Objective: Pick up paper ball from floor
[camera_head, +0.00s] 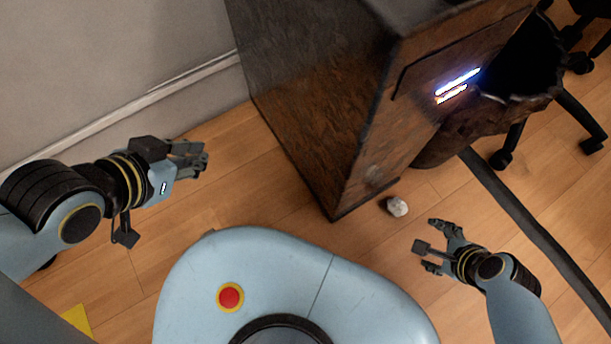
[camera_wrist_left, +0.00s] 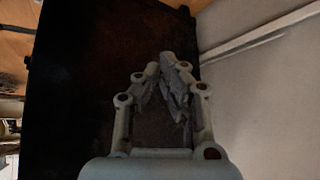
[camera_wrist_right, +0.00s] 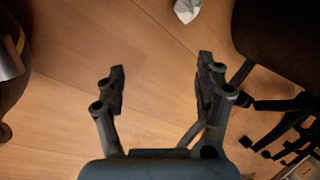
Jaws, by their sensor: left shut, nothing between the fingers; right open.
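A small crumpled white paper ball (camera_head: 397,206) lies on the wooden floor beside the front corner of a dark cabinet. It also shows at the top of the right wrist view (camera_wrist_right: 187,9), ahead of the fingertips. My right gripper (camera_head: 428,244) is open and empty, below and right of the ball in the head view and apart from it. In the right wrist view the fingers (camera_wrist_right: 161,75) are spread with bare floor between them. My left gripper (camera_head: 203,158) is shut and empty, left of the cabinet. Its closed fingers (camera_wrist_left: 168,62) show in the left wrist view.
The dark cabinet (camera_head: 320,120) with lit strips fills the upper middle. A dark floor strip (camera_head: 530,225) runs at right, near wheeled chair legs (camera_head: 508,148). A wall (camera_head: 110,60) borders the left. Floor around the ball's lower side is clear.

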